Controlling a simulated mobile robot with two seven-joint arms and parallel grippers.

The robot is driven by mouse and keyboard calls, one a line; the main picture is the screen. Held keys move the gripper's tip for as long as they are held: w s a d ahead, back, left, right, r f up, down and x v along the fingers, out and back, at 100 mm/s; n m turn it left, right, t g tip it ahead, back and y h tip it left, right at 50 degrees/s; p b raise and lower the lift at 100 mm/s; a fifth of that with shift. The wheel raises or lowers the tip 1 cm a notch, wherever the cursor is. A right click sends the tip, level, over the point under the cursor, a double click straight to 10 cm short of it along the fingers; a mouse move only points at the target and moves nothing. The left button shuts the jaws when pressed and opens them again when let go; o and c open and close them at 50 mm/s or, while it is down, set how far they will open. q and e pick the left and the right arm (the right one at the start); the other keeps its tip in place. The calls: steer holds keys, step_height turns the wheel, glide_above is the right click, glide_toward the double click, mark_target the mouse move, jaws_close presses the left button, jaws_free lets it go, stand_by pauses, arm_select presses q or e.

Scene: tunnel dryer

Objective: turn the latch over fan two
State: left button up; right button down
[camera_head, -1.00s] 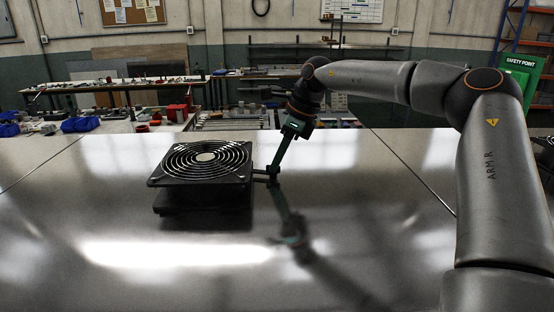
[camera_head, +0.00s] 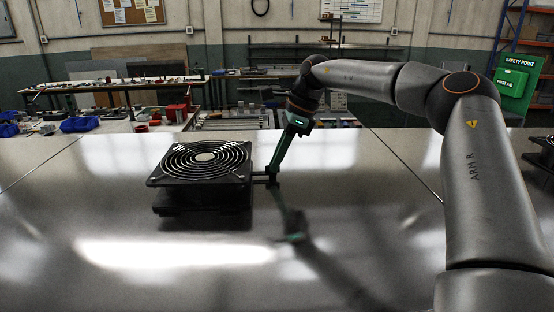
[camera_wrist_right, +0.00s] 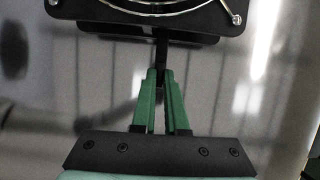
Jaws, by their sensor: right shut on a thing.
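A black square fan (camera_head: 203,163) with a round wire guard stands on the shiny metal top, left of centre in the head view. Its front edge and part of the guard (camera_wrist_right: 170,10) show at the top of the right wrist view. A small dark latch (camera_head: 265,178) sticks out from the fan's right side. My right gripper (camera_head: 273,180) reaches down to the latch from above and behind. In the right wrist view its green fingers (camera_wrist_right: 162,75) are closed around the end of the dark latch (camera_wrist_right: 162,50). My left gripper is not in view.
The metal top (camera_head: 350,220) is broad and clear around the fan, with reflections and seams. Part of another fan (camera_head: 545,145) shows at the right edge. Workbenches (camera_head: 120,90) with tools and a green first aid box (camera_head: 513,90) stand behind.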

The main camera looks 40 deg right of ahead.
steer(key=c, duration=0.9)
jaws_free()
steer(key=shift+c, duration=0.2)
steer(key=v, duration=1.2)
steer(key=shift+r, duration=0.3)
steer(key=shift+s+f, duration=0.1)
